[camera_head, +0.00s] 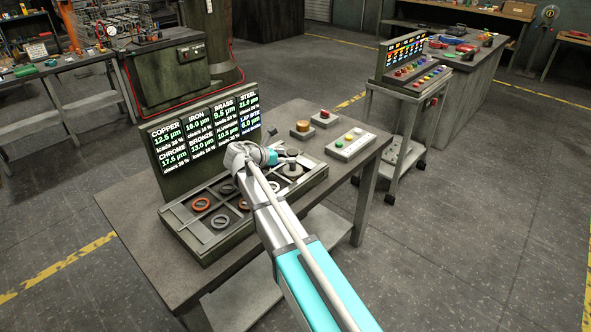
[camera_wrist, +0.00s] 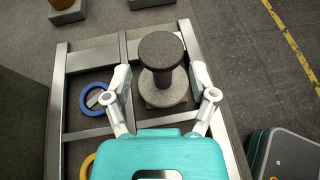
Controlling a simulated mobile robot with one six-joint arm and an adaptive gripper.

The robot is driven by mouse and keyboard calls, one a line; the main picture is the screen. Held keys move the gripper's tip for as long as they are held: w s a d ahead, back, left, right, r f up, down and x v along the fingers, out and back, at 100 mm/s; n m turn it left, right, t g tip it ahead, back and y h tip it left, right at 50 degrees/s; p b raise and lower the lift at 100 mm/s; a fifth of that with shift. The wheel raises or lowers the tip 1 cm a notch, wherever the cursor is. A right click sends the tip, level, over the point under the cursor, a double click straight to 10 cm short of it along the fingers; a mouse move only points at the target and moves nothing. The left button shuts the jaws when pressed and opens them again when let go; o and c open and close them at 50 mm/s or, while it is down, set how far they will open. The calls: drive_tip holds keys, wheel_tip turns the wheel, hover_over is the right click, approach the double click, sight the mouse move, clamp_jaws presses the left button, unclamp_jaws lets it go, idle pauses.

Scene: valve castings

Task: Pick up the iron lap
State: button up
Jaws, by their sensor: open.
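A dark grey spool-shaped lap (camera_wrist: 162,50), with a round knob on top and a wider disc base, stands upright in a tray compartment in the wrist view. No label on it shows that it is iron. In the head view it is the grey piece (camera_head: 292,170) at the tray's right end, partly hidden. My gripper (camera_wrist: 161,82) is open, with one finger on each side of the lap; I cannot tell whether either touches it. In the head view my gripper (camera_head: 284,158) is over the right part of the divided tray (camera_head: 208,252).
A blue ring (camera_wrist: 85,108) and a yellow ring (camera_wrist: 87,166) lie in nearby compartments. An orange ring (camera_head: 201,199) and several grey rings lie further left. A display board (camera_head: 205,130) stands behind the tray. A button box (camera_head: 350,144) is to the right.

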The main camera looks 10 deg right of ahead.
drive_tip(key=shift+b+x, duration=0.45)
drive_tip(key=shift+x, duration=1.25)
drive_tip(key=shift+c, duration=0.2)
clamp_jaws()
